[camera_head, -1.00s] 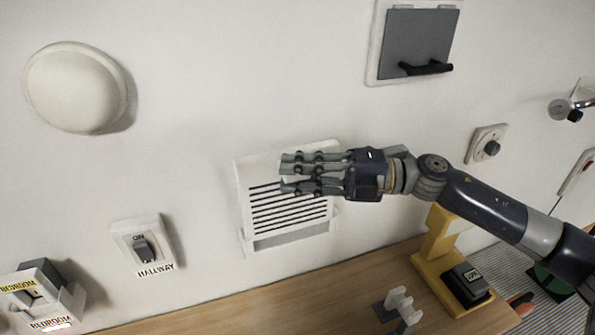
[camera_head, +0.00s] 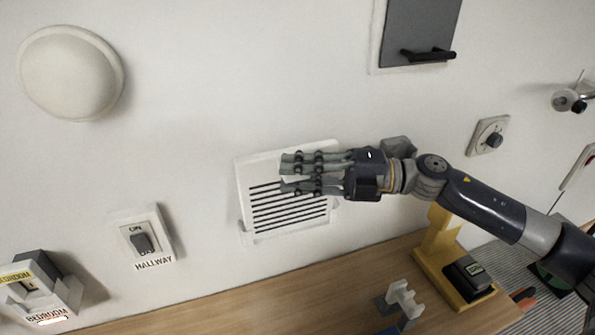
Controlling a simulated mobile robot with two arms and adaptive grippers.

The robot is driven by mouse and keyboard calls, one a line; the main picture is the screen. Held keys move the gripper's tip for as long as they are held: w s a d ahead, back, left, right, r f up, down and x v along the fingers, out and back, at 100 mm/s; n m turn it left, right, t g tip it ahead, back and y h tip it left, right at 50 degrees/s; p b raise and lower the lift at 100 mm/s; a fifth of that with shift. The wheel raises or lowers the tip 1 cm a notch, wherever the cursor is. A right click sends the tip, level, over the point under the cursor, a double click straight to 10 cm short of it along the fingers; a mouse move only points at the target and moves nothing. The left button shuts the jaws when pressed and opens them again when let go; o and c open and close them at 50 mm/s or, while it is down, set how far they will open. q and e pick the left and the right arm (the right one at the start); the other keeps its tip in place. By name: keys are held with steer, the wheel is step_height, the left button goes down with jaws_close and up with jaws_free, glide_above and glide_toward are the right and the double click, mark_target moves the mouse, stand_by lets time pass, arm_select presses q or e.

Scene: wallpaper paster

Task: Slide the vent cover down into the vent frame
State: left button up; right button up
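The vent cover (camera_head: 270,222) is a white panel with dark horizontal slats on the wall, at the centre of the head view. It stands slightly tilted in the picture. The white vent frame (camera_head: 247,238) shows only as a narrow edge at its lower left and bottom. My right gripper (camera_head: 288,174) lies across the upper part of the cover, fingers pointing left. Its upper and lower fingers are apart with something white between them. I cannot tell whether they grip a part of the cover. The fingers hide the cover's upper middle. My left gripper is not in view.
A wooden counter (camera_head: 240,312) runs below. A yellow stand (camera_head: 428,258) with a black block is at the lower right, beside a white-and-grey piece (camera_head: 401,297). Wall switches (camera_head: 142,240) are at left, a grey panel with a handle (camera_head: 415,30) above.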

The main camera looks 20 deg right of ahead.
steer(key=o, duration=0.5)
steer(key=shift+c, duration=0.2)
steer(key=v, duration=1.2)
steer(key=shift+f, duration=0.1)
